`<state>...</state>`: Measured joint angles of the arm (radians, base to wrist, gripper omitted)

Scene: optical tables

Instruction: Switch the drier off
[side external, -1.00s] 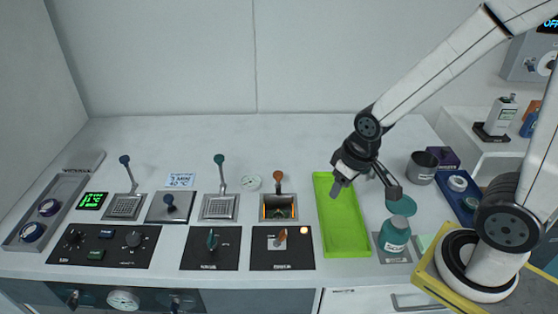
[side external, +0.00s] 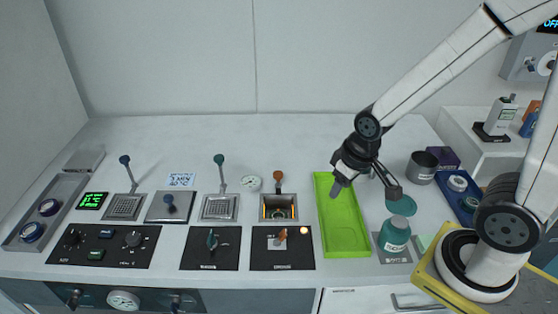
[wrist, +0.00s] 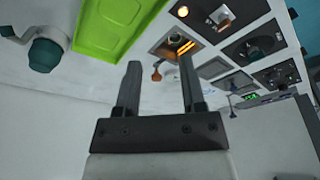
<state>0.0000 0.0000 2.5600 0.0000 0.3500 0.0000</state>
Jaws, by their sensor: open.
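A square well with glowing orange bars (side external: 279,213), which looks like the drier, is set in the bench. An orange-topped lever (side external: 278,181) stands at its back. In front of it is a black panel (side external: 270,261) with an orange knob (side external: 280,238) and a lit lamp (side external: 304,230). Its label is too small to read. My gripper (side external: 366,189) is open and empty, above the bench by the green tray, right of the panel. The wrist view shows the open fingers (wrist: 160,63), the glowing bars (wrist: 185,47), the lamp (wrist: 182,11) and the orange knob (wrist: 223,19).
The green tray (side external: 347,240) lies right of the panel. A similar panel with a teal knob (side external: 212,240) and a teal-topped lever (side external: 219,160) are to the left.

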